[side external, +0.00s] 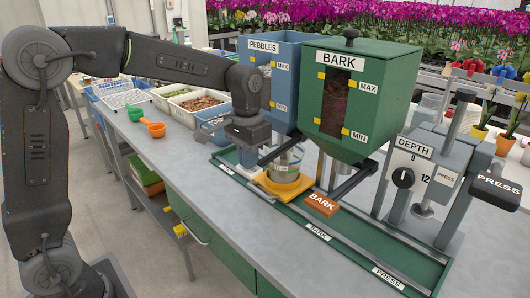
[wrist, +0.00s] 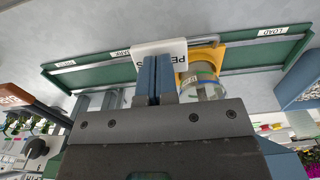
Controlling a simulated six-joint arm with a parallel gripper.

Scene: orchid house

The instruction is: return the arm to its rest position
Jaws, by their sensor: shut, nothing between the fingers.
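My gripper (side external: 248,160) is below the pebbles hopper in the side view, just left of a clear pot (side external: 288,165). In the wrist view its two fingers (wrist: 157,62) are together with nothing between them. Their tips overlap a white plate (wrist: 160,47) with partly hidden lettering; I cannot tell if they touch it. The pot, also in the wrist view (wrist: 205,87), stands upright on a yellow carriage (side external: 282,187), beside the fingers and apart from them.
A blue pebbles hopper (side external: 284,80) and a green bark hopper (side external: 388,95) stand over the green track (side external: 345,245). A brown BARK plate (side external: 321,203) and a grey press (side external: 425,165) are to the right. Trays (side external: 160,97) and an orange scoop (side external: 155,129) lie at left.

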